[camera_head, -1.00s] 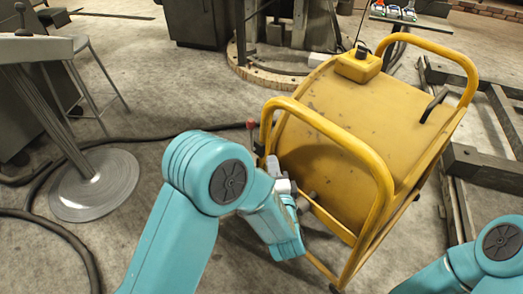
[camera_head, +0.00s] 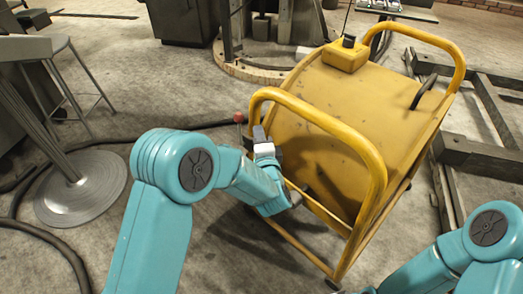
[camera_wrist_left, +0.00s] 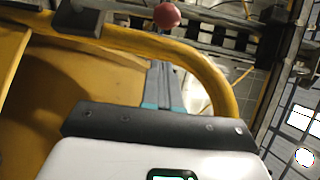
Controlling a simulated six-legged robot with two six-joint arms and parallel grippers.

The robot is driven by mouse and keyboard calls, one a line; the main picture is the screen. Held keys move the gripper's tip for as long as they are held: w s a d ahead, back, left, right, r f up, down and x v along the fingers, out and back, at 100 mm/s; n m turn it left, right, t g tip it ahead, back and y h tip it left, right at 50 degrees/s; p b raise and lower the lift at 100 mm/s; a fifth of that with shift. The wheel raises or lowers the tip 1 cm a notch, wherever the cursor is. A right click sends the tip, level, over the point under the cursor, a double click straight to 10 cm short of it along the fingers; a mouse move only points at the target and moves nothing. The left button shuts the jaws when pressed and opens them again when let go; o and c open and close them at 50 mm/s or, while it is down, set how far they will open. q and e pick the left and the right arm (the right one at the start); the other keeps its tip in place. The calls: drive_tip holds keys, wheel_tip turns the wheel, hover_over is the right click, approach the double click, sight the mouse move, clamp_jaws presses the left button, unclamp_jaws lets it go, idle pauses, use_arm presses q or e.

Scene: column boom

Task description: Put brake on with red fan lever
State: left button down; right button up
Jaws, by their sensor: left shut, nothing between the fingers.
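The red ball knob (camera_head: 239,117) of the fan lever stands at the near left side of the yellow drum-shaped machine (camera_head: 350,110), beside its tubular frame. In the left wrist view the red knob (camera_wrist_left: 167,15) is at the top, beyond the fingers, with the yellow frame tube (camera_wrist_left: 140,40) between. My left gripper (camera_head: 259,135) is just right of and below the knob, near the frame. Its fingers (camera_wrist_left: 163,88) are shut and empty, apart from the knob in the wrist view. Most of the lever's shaft is hidden. My right gripper is out of view; only its arm shows at lower right.
A round-based metal stand (camera_head: 80,190) and a stool (camera_head: 60,65) are at left. A dark hose (camera_head: 40,222) lies on the floor. Dark beams (camera_head: 480,155) lie to the right of the machine. Concrete floor is clear in front.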

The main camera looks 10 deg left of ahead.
sight(236, 118)
use_arm(q)
drive_tip(key=shift+w+a+b, duration=0.15)
drive_tip(key=shift+w+a, duration=0.2)
drive_tip(key=shift+a, duration=0.3)
drive_tip(key=shift+w+a+b, duration=0.15)
drive_tip(key=shift+w+a, duration=0.25)
drive_tip(key=shift+a, duration=0.3)
drive_tip(key=shift+w+a+b, duration=0.15)
drive_tip(key=shift+w+a, duration=0.2)
drive_tip(key=shift+a, duration=0.3)
drive_tip(key=shift+r, duration=0.1)
drive_tip(key=a+g+p, duration=0.1)
drive_tip(key=p, duration=0.2)
drive_tip(key=w+a+r+n+g+h+p, duration=0.1)
drive_tip(key=p, duration=0.2)
drive_tip(key=w+a+r+n+g+p, duration=0.1)
drive_tip(key=a+p, duration=0.1)
drive_tip(key=p, duration=0.1)
drive_tip(key=shift+w+h, duration=0.1)
drive_tip(key=shift+h, duration=0.3)
drive_tip(key=w+a+f+n+g+h+p, duration=0.3)
drive_tip(key=a+p, duration=0.4)
drive_tip(key=p, duration=0.5)
drive_tip(key=shift+w+f+g+h, duration=0.4)
drive_tip(key=shift+w+f+h, duration=0.1)
drive_tip(key=shift+w, duration=0.15)
drive_tip(key=shift+a+f, duration=0.1)
drive_tip(key=shift+a, duration=0.1)
